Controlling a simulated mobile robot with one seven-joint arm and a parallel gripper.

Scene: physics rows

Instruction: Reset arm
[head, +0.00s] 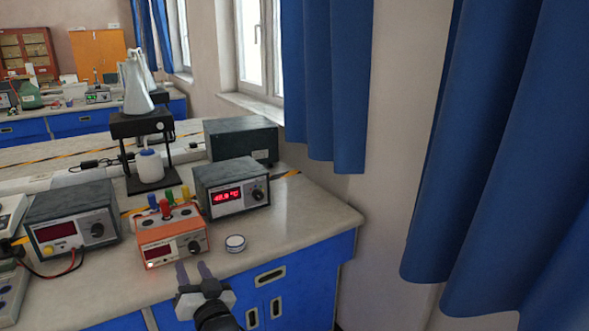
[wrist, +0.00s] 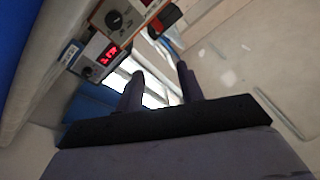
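My gripper (head: 193,272) is at the front edge of the lab bench (head: 310,215) in the head view, with its two fingers pointing towards the bench. The fingers are apart with nothing between them. The orange-framed instrument (head: 172,240) is just beyond the fingertips in the head view.
A meter with a red display (head: 232,187) stands behind the container, and another grey meter (head: 72,218) stands at the left. A stand with a flask (head: 137,90) and a white bottle (head: 149,166) are farther back. Blue curtains (head: 500,140) hang at the right. The bench's right end is clear.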

